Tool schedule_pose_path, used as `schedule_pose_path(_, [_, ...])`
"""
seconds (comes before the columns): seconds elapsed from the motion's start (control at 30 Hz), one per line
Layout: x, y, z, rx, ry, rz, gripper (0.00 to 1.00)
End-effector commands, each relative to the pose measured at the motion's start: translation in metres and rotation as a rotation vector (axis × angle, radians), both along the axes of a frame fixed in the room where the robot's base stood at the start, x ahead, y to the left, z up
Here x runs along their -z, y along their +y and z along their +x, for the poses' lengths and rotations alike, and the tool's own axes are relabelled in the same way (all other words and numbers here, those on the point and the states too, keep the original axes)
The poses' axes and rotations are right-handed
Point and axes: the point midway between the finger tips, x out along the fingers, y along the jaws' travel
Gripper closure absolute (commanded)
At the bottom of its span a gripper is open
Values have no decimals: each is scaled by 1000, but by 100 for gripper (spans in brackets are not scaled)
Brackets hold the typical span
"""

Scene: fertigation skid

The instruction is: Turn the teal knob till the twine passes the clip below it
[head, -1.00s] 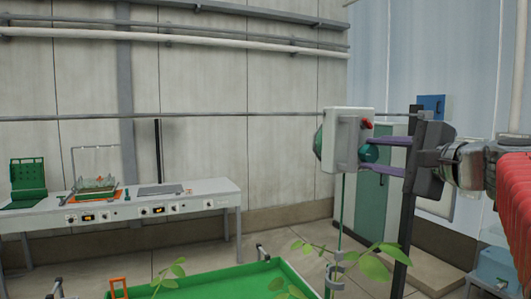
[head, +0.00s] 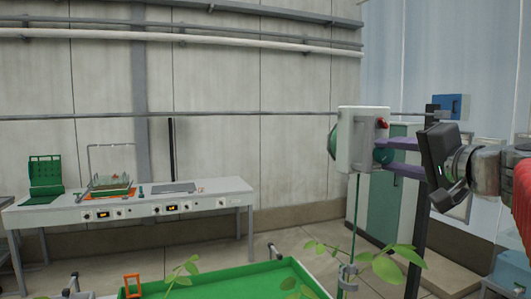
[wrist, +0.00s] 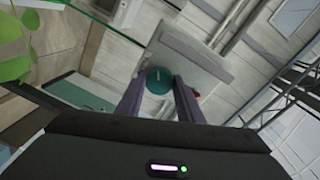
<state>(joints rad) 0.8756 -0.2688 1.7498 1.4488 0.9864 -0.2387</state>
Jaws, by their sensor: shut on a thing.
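The teal knob (head: 383,156) is on the right side of a white box (head: 358,135); it also shows in the wrist view (wrist: 158,80). My gripper (head: 381,154) is shut on the knob, one purple finger on each side of it. The fingers partly cover the knob in the head view. A green reel (head: 333,145) is at the box's left side. The green twine (head: 356,215) hangs straight down from the box to a grey clip (head: 348,272) near leaves. Whether the twine's end is past the clip I cannot tell.
A red part (head: 382,123) sits on the box just above the knob. A dark post (head: 418,230) stands close behind my gripper. A green tray (head: 230,285) and leafy plants (head: 385,265) are below. A workbench (head: 130,205) stands at the back left.

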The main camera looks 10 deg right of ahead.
Motion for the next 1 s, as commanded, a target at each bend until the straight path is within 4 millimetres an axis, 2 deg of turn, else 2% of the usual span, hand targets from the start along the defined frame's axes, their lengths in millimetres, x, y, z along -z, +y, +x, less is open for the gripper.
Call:
schedule_pose_path(0.03, [7,-2,1,0,12,-1,89])
schedule_pose_path(0.4, [8,-2,1,1,12,-4,89])
schedule_pose_path(0.43, [7,-2,1,1,12,-4,65])
schedule_pose_path(0.6, [6,-2,1,0,9,-5,53])
schedule_pose_path(0.67, [5,-1,1,1,8,-6,48])
schedule_pose_path(1.0, [2,-1,0,-1,4,-6,48])
